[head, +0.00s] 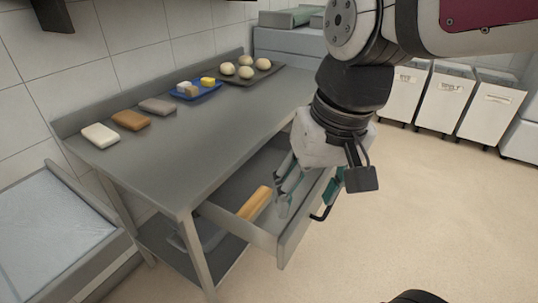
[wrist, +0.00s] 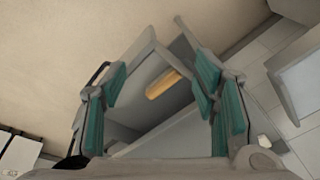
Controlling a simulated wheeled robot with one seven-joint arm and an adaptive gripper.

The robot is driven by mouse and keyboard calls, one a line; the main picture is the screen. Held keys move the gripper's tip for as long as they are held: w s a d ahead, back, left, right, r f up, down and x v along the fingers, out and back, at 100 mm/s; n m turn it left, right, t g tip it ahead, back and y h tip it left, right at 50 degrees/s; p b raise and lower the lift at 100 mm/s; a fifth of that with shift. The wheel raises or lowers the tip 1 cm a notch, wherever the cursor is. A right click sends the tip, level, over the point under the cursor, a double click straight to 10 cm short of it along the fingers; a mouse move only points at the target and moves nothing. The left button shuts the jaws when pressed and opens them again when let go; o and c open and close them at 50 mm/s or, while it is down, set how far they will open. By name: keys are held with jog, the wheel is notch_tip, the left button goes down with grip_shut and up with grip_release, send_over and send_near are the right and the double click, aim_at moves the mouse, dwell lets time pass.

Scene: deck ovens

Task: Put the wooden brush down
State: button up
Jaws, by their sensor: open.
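The wooden brush (head: 255,203) is a long tan block lying inside the open drawer (head: 292,240) under the steel table. In the wrist view the wooden brush (wrist: 163,83) shows between my fingers and apart from them. My gripper (head: 292,193) is open and empty, pointing down over the drawer near its front. In the wrist view my gripper (wrist: 160,88) has its teal pads spread to either side of the drawer's interior. Part of the brush may be hidden by the drawer wall.
The steel table top (head: 215,130) holds a white block (head: 100,135), a brown block (head: 131,120), a grey block (head: 158,106), a blue tray (head: 206,94) and a dark tray (head: 262,75) with several dough balls. White bins (head: 448,95) stand at the back right. The floor (head: 430,220) is clear.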

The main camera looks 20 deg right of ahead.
jog(key=s+n+h, duration=0.1)
jog(key=s+n, duration=0.1)
jog(key=s, duration=0.4)
jog(key=shift+s+d+f+t, duration=0.3)
jog(key=shift+d, duration=0.05)
notch_tip(320, 180, up, 8)
jog(key=t+p, duration=0.1)
jog(key=p, duration=0.5)
jog(key=shift+r+t+p, duration=0.15)
jog(key=shift+t+p, duration=0.15)
jog(key=shift+p, duration=0.1)
